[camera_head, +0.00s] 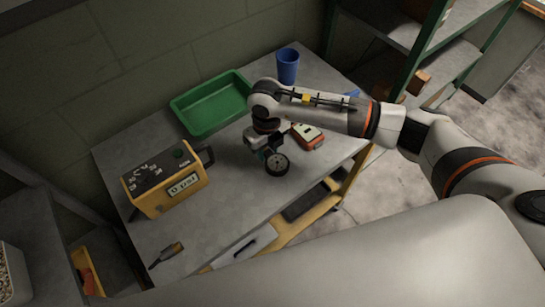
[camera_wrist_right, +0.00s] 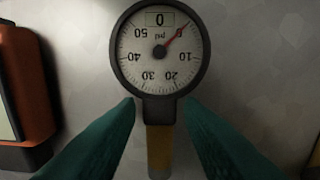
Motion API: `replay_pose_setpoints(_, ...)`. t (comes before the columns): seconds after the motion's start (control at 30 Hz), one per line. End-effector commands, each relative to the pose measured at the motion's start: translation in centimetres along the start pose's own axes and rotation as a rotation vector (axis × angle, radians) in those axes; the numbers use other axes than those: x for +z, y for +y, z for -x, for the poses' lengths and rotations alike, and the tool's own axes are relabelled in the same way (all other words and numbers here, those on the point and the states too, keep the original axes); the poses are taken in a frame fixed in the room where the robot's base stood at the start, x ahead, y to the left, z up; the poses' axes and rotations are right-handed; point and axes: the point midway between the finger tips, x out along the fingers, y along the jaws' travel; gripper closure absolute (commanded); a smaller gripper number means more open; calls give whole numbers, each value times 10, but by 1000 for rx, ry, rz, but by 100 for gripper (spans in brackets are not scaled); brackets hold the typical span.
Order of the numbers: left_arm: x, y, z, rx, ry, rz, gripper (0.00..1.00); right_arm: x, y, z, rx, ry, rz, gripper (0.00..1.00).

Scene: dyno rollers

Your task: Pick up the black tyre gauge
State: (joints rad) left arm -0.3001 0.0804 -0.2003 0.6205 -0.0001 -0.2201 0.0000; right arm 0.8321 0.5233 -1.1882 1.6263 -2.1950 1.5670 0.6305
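The black tyre gauge (camera_head: 277,164) is at the middle of the grey workbench, its round white dial facing up. In the right wrist view the gauge (camera_wrist_right: 160,50) shows a black rim, a psi scale, a red needle, a black neck and a brass-coloured stem. My right gripper (camera_head: 266,154) is right at the gauge, above the bench. In the wrist view its two teal fingers (camera_wrist_right: 161,106) stand on either side of the neck and stem, with a narrow gap on each side. The gripper looks open. My left gripper is not in view.
A red-orange handheld device (camera_head: 308,136) lies close to the gauge. A green tray (camera_head: 182,115) and a blue cup (camera_head: 287,66) stand behind. A yellow boxed instrument (camera_head: 165,187) stands at left, and a small tool (camera_head: 166,255) lies near the front. Bare bench lies in front of the gauge.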

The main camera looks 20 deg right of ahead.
Motion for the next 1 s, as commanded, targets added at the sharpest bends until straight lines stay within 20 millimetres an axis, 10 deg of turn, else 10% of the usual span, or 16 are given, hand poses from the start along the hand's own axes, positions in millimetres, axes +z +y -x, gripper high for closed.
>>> replay_pose_setpoints(0.2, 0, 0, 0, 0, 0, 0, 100, 0, 0, 0, 0, 0, 0, 100)
replay_pose_setpoints(0.53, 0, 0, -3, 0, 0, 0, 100, -1, 1, 8, 0, 2, -1, 100)
replay_pose_setpoints(1.0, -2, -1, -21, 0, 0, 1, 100, -1, 0, 91, 0, 3, 0, 100)
